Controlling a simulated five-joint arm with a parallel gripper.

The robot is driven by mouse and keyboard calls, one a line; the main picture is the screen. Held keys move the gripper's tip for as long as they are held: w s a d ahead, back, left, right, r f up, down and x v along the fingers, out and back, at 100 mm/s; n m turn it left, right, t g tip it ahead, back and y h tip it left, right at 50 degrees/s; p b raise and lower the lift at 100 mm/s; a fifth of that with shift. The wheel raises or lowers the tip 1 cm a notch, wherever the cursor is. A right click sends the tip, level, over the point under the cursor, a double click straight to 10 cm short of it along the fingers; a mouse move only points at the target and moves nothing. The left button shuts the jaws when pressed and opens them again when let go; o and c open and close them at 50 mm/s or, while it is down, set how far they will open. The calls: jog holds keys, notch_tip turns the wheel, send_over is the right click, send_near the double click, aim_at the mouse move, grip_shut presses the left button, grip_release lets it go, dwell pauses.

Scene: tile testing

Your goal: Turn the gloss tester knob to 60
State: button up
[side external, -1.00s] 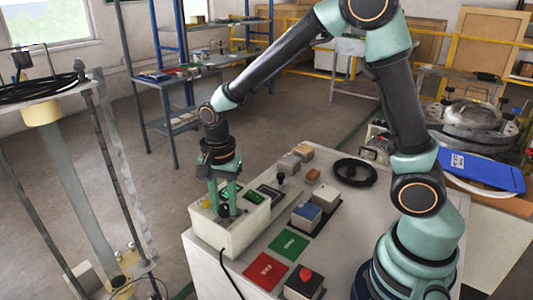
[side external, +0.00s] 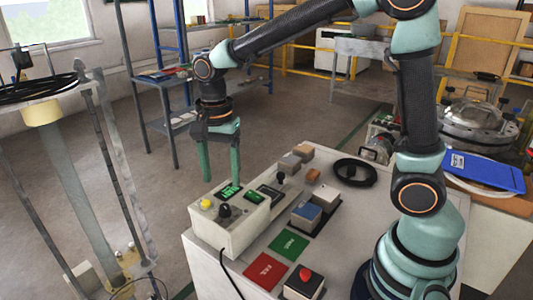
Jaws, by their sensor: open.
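The gloss tester (side external: 232,232) is a pale box at the left front corner of the white table. Its black knob (side external: 225,211) stands on the top face, with a yellow button (side external: 206,204) to its left and lit green displays (side external: 230,191) behind it. The knob's setting is too small to read. My gripper (side external: 221,181) is open and empty, its two green fingers pointing down. In the picture its fingertips are above and behind the knob, apart from it. The left finger ends near the display.
A red pad (side external: 265,269) and a green pad (side external: 289,246) lie on the table. A box with a red button (side external: 304,276) is at the front. A blue-topped block (side external: 306,214), small tiles and a black cable coil (side external: 355,172) lie farther back.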

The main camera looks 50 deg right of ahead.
notch_tip(320, 180, up, 4)
jog(key=shift+r, duration=0.1)
dwell(0.4)
jog(key=s+d+r+n+t, duration=0.2)
jog(key=s+d+n+t, duration=0.3)
jog(key=n, duration=0.8)
jog(key=s+d, duration=0.2)
jog(key=s, duration=0.2)
jog(key=shift+s+d+r+n+t, duration=0.25)
jog(key=shift+s+n+t, duration=0.05)
jog(key=shift+s, duration=0.05)
